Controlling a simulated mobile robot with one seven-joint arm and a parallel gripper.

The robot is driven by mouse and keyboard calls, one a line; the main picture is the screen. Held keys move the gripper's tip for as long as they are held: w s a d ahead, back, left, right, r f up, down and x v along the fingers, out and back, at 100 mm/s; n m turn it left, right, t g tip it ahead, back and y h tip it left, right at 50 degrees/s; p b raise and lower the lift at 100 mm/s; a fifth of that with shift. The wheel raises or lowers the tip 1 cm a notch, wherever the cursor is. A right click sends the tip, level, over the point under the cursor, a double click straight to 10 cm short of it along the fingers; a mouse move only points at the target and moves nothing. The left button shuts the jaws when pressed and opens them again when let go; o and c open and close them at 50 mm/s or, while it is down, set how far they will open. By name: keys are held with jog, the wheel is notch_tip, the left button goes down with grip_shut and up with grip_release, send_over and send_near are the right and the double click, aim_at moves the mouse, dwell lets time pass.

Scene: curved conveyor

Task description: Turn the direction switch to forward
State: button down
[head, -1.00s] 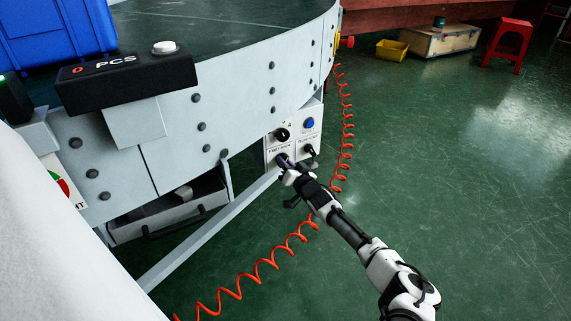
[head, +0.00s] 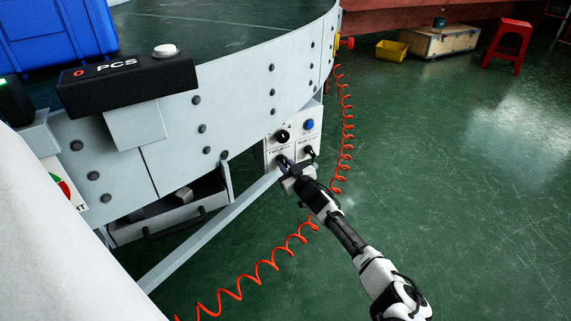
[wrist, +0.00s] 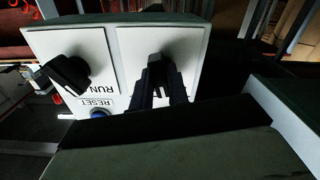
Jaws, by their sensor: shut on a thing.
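The control box (head: 268,156) hangs under the conveyor's curved side. Its lower left plate carries the direction switch, a black knob, which shows in the wrist view (wrist: 156,62) between my fingertips. My gripper (head: 284,162) reaches it from the lower right in the head view. In the wrist view my gripper (wrist: 158,77) is shut on the knob, one finger on each side. In the head view my gripper mostly covers the switch and part of its label, so I cannot read which way it points.
Close by on the box are a second black knob (head: 310,151), a blue button (head: 309,125) and an upper black dial (head: 282,136). A red coiled cable (head: 347,140) hangs right of the box. A drawer (head: 180,211) stands open at left.

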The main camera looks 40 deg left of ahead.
jog(key=shift+n+p, duration=0.3)
jog(key=shift+n, duration=1.3)
jog(key=c, duration=1.4)
grip_release()
jog(key=shift+o, duration=0.2)
jog(key=shift+d, duration=0.1)
jog(key=shift+s+d+p, duration=0.1)
jog(key=shift+d+p, duration=0.15)
jog(key=shift+p, duration=0.05)
jog(key=p+v, duration=0.5)
jog(key=v, duration=0.8)
